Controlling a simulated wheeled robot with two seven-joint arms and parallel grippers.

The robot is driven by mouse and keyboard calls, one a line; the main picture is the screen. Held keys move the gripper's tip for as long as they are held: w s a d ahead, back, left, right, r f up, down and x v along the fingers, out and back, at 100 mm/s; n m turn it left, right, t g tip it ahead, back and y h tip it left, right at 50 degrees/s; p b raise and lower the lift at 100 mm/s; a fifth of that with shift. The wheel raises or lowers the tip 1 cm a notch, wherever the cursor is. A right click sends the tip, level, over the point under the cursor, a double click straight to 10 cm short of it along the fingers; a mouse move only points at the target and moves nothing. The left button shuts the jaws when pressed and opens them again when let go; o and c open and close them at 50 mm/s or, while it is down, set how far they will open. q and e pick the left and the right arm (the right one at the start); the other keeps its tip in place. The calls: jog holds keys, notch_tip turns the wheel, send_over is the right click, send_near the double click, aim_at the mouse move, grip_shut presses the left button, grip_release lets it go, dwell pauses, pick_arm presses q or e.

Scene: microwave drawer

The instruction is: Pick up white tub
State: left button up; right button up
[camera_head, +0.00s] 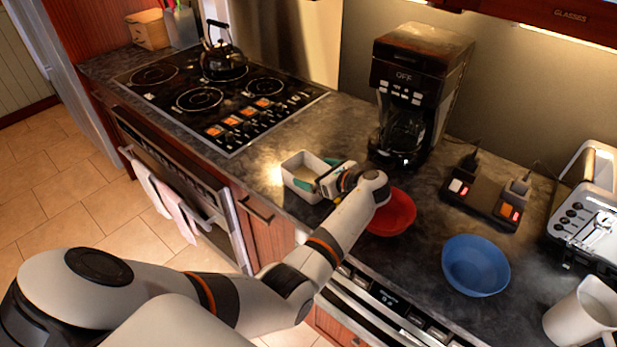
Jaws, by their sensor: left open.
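The white tub (299,185) is a small open rectangular container on the dark counter, between the stove and the red bowl. My left gripper (319,174) is at the tub's right side, with its teal-tipped fingers open. One finger shows over the tub's far rim and the other near its inside right part. I cannot tell whether they touch it. The gripper hides part of the tub's right end. My right gripper is not in view.
A red bowl (397,212) sits partly behind my left forearm. A blue bowl (476,266), a coffee maker (421,80), a power strip (482,199), a toaster (590,215) and a white pitcher (581,318) stand to the right. The stove (215,95) with a kettle (222,62) is at left.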

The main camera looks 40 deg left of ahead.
pick_arm(q)
jog(key=shift+x, duration=1.1)
jog(key=shift+d+r, duration=0.1)
jog(key=c, duration=0.7)
jog(key=shift+c, duration=0.2)
